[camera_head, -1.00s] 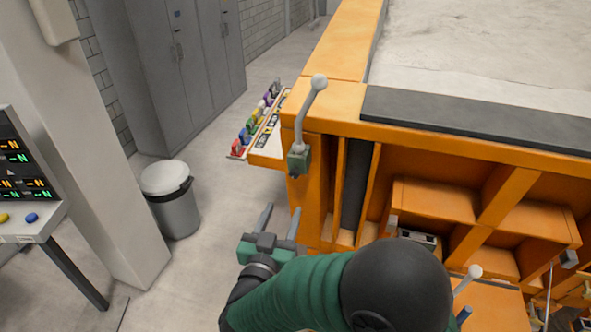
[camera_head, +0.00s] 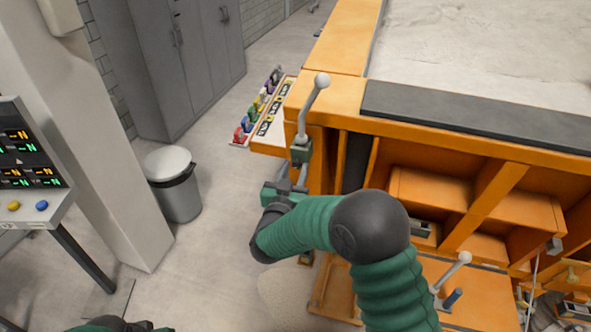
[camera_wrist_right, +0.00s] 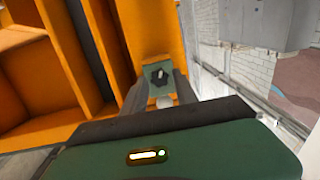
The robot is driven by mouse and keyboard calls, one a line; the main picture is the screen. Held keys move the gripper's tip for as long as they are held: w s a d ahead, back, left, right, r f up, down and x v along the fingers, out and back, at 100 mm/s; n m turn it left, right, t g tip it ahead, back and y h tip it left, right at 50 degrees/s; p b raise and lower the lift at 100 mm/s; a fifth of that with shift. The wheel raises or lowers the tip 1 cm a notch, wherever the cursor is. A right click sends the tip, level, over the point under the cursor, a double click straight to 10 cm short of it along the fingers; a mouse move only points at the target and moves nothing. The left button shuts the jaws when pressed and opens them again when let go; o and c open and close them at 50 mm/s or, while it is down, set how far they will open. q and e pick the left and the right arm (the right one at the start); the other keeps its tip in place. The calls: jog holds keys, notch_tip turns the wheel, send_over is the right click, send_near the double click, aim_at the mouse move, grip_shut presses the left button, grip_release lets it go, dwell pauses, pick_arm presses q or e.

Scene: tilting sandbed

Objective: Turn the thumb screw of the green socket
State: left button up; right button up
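The green socket (camera_head: 300,153) sits on the orange frame's corner at the foot of a grey crank lever (camera_head: 314,100) with a pale ball knob. In the right wrist view the socket (camera_wrist_right: 156,74) faces me, with a small dark thumb screw (camera_wrist_right: 158,76) at its middle. My right gripper (camera_head: 292,178) is just below the socket in the head view. In the wrist view its two fingers (camera_wrist_right: 155,92) are apart, one on each side of the socket, with nothing between them. I cannot tell whether they touch it. My left gripper's fingers are not visible.
The orange sandbed frame (camera_head: 340,95) fills the right side. A side shelf (camera_head: 271,138) with several coloured items is left of the corner. A grey bin (camera_head: 174,185), a pillar and a display panel (camera_head: 28,160) stand left. The floor between is clear.

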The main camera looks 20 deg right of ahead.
jog(key=shift+w+a+f, duration=0.1)
jog(key=shift+w+a, duration=0.05)
jog(key=shift+a, duration=0.15)
jog(key=c, duration=0.5)
grip_shut()
jog(key=shift+d, duration=0.45)
jog(key=shift+f+m+b, duration=0.25)
jog(key=shift+m+b, duration=0.05)
jog(key=shift+b, duration=0.7)
jog(key=shift+a+r, duration=0.1)
jog(key=shift+a, duration=0.05)
jog(key=shift+a+r, duration=0.1)
jog(key=shift+r, duration=0.1)
jog(key=o, duration=0.9)
grip_release()
jog(key=shift+d, duration=0.25)
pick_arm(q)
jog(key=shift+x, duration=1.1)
pick_arm(e)
jog(key=shift+a, duration=0.1)
